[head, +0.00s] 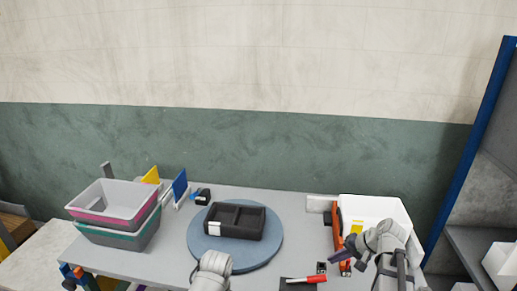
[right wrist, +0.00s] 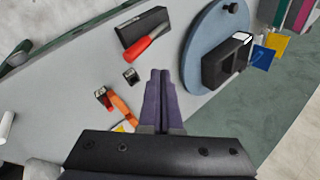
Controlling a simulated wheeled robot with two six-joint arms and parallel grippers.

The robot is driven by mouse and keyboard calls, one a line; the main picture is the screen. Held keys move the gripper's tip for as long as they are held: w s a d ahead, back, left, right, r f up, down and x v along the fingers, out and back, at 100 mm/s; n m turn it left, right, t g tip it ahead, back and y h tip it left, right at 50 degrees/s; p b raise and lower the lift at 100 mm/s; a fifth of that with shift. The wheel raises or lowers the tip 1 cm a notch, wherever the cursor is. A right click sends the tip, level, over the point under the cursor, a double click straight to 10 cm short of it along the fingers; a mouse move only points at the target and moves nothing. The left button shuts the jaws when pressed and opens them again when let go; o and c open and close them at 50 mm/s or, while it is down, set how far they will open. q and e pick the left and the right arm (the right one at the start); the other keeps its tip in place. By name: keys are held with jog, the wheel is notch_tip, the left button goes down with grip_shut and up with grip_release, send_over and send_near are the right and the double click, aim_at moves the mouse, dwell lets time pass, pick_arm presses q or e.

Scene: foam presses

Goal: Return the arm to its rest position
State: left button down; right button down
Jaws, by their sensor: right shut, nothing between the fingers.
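My right gripper (head: 339,257) is over the right part of the table in the head view, with its dark purple fingers pointing left. In the right wrist view its fingers (right wrist: 159,73) lie together with nothing between them, above bare table. My right arm (head: 385,245) comes up from the lower right. A rounded pale link of my left arm (head: 212,270) shows at the bottom middle; the left gripper is not visible.
A black foam tray (head: 235,237) sits on a blue round plate (head: 270,245). A red-handled tool (head: 303,280) lies by a black block near the front edge. Stacked bins (head: 113,228) stand left, a white bin (head: 376,208) right. A blue-framed shelf (head: 478,145) rises at far right.

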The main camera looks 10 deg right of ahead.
jog(key=s+a+f+n+g+h, duration=0.1)
jog(key=s+a+n, duration=0.3)
jog(key=a, duration=0.4)
jog(key=s+a+f+n+g+h+b, duration=0.1)
jog(key=s+a+f+n+g+h, duration=0.1)
jog(key=a, duration=0.7)
jog(key=s+a+f+n+g+h, duration=0.2)
jog(key=s+a+n, duration=0.4)
jog(key=a, duration=0.3)
jog(key=shift+s+a+h, duration=0.15)
jog(key=shift+s+h, duration=0.2)
jog(key=shift+h, duration=0.45)
